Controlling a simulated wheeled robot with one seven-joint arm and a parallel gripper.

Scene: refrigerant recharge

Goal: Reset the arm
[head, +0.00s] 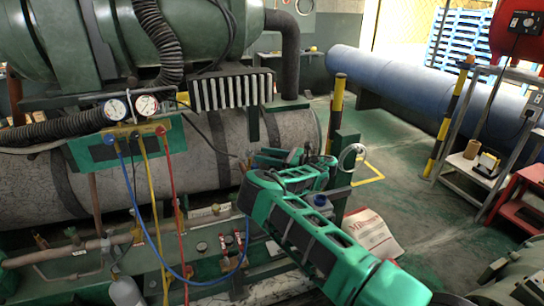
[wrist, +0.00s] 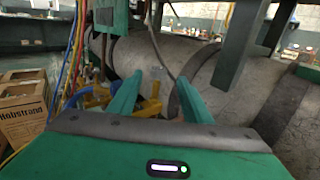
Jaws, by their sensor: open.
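My green arm reaches up from the bottom right of the head view and folds back near the grey tank; its gripper tips are hard to make out there. In the wrist view my gripper (wrist: 160,98) shows two green fingers spread apart with nothing between them. Beyond the fingers are the grey cylindrical tank (wrist: 215,75) and a yellow pipe fitting (wrist: 150,103). The fingers appear apart from both.
The manifold with two gauges (head: 131,108) hangs at left, with blue, yellow and red hoses (head: 168,175) below. A striped post (head: 336,105) stands behind my arm. Cardboard boxes (wrist: 22,105) show at left in the wrist view. Green floor (head: 430,225) at right is partly open.

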